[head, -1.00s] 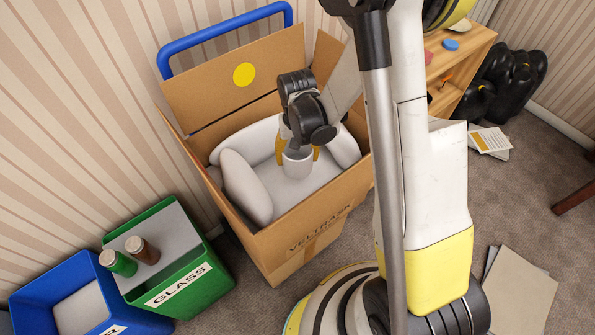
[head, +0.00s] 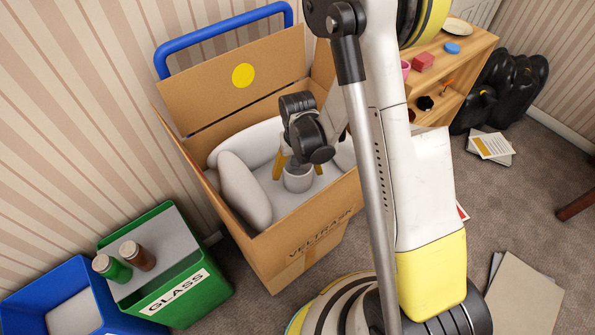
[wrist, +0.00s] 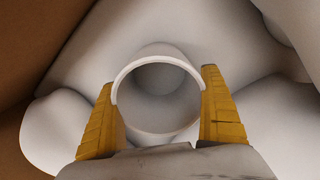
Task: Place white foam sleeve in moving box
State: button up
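The white foam sleeve (head: 298,178) is a short, upright, hollow cylinder inside the open cardboard moving box (head: 318,222). It appears to rest on the pale floor of the box, though its lower edge is hard to make out. In the wrist view, the sleeve's round rim (wrist: 160,60) lies between the two yellow fingers. My gripper (head: 298,172) is down in the box around the sleeve, with fingers spread outward on both sides. It looks open, with the fingertips very close to the sleeve's wall.
White padded cushions (head: 243,188) line the inside of the box. A green glass bin (head: 190,292) with two jars and a blue bin (head: 40,290) stand at left. A wooden shelf (head: 470,62) and black bags (head: 510,78) are at back right. Flat cardboard (head: 525,295) lies on the carpet.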

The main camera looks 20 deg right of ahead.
jog(key=shift+r, duration=0.1)
jog(key=s+r+n+t+p, duration=0.1)
jog(key=s+r+t+p, duration=0.15)
jog(key=r, duration=1.05)
jog(key=s+r+t+p, duration=0.1)
jog(key=s+r+p, duration=0.15)
jog(key=r, duration=0.95)
jog(key=s+r+n+t, duration=0.1)
jog(key=s+r+t, duration=0.2)
jog(key=s+r, duration=0.5)
jog(key=shift+s+t, duration=0.15)
jog(key=shift+t, duration=0.2)
jog(key=shift+a, duration=0.15)
